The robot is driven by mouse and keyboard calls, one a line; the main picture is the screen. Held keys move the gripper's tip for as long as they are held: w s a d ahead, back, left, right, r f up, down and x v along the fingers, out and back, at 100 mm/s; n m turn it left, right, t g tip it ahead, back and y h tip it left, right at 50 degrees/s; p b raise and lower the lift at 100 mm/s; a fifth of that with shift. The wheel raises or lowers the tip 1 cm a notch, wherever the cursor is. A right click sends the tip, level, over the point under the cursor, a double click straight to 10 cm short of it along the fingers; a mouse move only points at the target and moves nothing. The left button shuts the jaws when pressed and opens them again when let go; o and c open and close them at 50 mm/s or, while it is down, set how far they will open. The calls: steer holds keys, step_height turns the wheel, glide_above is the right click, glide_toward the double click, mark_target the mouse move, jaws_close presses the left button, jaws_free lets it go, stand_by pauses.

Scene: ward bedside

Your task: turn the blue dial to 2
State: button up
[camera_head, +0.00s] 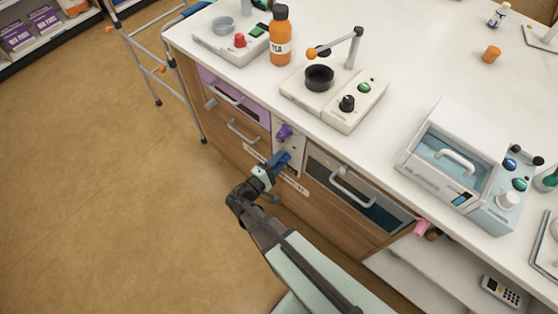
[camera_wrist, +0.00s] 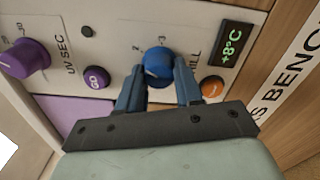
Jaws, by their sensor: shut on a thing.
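The blue dial (camera_wrist: 158,62) sits on a pale control panel on the cabinet front. In the wrist view it stands between the two blue fingertips of my gripper (camera_wrist: 159,80), which are shut on its sides. Small marks "2" and "3" show above the dial, the "2" to its upper left and the "3" to its upper right. The dial's pointer cannot be made out clearly. In the head view my gripper (camera_head: 281,160) reaches the panel and mostly hides the dial.
A purple dial (camera_wrist: 25,58), a purple GO button (camera_wrist: 97,77), an orange button (camera_wrist: 211,87) and a +8°C display (camera_wrist: 233,43) are near the blue dial. An oven-like door with a handle (camera_head: 349,187) is right of the panel.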

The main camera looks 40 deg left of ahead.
stand_by(0.5)
steer(key=o, duration=1)
steer(key=shift+o, duration=0.2)
steer(key=s, duration=1.3)
steer(key=shift+s, duration=0.35)
